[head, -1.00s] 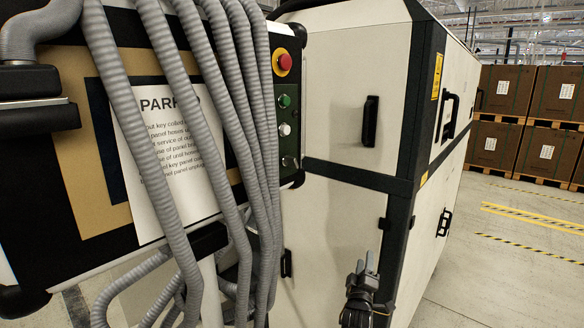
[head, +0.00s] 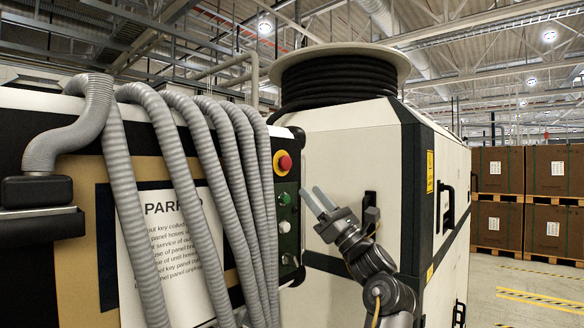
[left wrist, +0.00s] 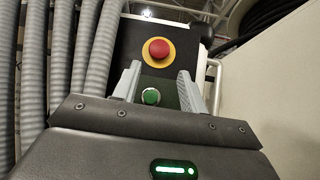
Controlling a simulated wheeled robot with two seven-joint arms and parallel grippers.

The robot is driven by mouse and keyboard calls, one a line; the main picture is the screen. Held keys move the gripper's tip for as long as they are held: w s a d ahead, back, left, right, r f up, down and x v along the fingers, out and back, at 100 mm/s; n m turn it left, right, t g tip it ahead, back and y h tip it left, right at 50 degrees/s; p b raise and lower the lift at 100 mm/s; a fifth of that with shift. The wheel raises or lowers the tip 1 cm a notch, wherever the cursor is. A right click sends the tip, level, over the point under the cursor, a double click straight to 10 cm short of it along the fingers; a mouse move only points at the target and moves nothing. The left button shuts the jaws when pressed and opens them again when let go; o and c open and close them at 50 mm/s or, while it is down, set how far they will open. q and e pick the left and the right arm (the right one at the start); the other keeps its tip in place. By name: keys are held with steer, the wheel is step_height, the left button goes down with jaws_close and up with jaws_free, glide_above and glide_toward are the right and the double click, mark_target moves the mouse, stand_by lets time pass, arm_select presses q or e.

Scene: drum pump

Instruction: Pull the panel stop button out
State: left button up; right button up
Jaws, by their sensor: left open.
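The stop button (head: 284,163) is a red mushroom head on a yellow ring at the top of the panel's dark control strip. It also shows in the left wrist view (left wrist: 159,48), above and beyond my fingertips. My left gripper (head: 318,199) is open and empty, its fingers pointing up and left towards the strip, below and right of the button and apart from it. In the left wrist view the two fingers (left wrist: 158,82) frame a green button (left wrist: 151,96) just below the stop button. My right gripper is not in view.
Several grey hoses (head: 201,170) hang over the panel just left of the control strip. A parked-panel notice (head: 172,240) is behind them. A white cabinet (head: 345,130) with a coiled black hose (head: 335,80) stands to the right. Stacked brown boxes (head: 548,170) are far right.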

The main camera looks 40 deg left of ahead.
mark_target(288, 164)
arm_select(q)
steer(key=p+x, duration=0.5)
steer(key=x, duration=0.4)
steer(key=shift+a+r, duration=0.1)
steer(key=shift+r, duration=0.05)
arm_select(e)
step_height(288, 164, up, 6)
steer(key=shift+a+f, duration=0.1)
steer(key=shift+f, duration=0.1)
